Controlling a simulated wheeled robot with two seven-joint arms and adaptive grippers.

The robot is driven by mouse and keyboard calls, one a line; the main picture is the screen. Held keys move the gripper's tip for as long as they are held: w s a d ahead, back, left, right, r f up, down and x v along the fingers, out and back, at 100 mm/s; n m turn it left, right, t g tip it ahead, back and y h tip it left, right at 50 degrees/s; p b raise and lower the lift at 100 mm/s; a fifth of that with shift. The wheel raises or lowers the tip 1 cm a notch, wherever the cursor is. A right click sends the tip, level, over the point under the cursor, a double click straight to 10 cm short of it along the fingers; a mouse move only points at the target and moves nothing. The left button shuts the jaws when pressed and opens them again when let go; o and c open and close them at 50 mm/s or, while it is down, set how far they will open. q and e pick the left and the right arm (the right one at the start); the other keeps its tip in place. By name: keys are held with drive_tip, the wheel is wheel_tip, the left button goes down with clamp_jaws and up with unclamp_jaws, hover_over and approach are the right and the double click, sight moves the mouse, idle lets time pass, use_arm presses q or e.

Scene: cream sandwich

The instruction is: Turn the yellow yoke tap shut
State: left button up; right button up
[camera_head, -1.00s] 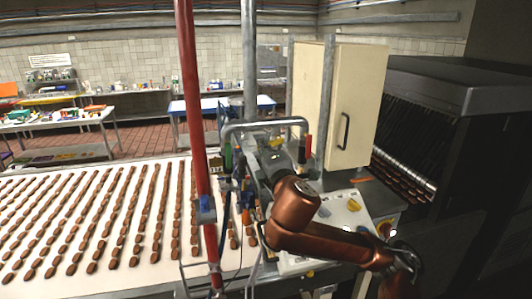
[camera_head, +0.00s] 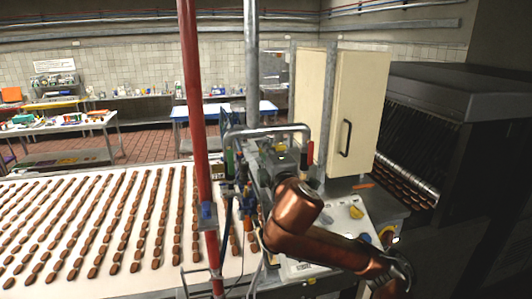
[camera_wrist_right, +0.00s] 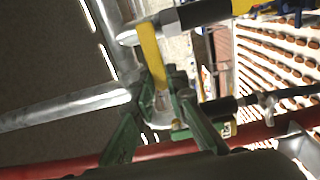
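A yellow handle (camera_wrist_right: 151,60) shows in the right wrist view, a flat bar running from a pale metal fitting down towards my right gripper (camera_wrist_right: 161,92). The green fingers of that gripper lie on either side of the lower end of the bar. I cannot tell whether they touch it or are closed on it. In the head view my copper right arm (camera_head: 297,210) reaches in from the lower right to the pipework. Its fingers and the yellow handle cannot be made out clearly there. My left gripper is in neither view.
A red upright pipe (camera_head: 199,130) and a grey upright pipe (camera_head: 250,60) stand by the gripper. A bent metal pipe (camera_head: 265,129) crosses there. A control panel (camera_head: 325,240) and cream cabinet (camera_head: 362,110) are to the right. A white belt (camera_head: 120,280) with rows of brown biscuits fills the left.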

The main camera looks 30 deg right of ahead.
drive_tip(key=o, duration=0.4)
drive_tip(key=shift+w, duration=0.2)
drive_tip(key=shift+o, duration=0.2)
drive_tip(key=shift+s, duration=0.15)
drive_tip(key=v, duration=0.7)
drive_tip(key=shift+s, duration=0.25)
drive_tip(key=shift+d, duration=0.1)
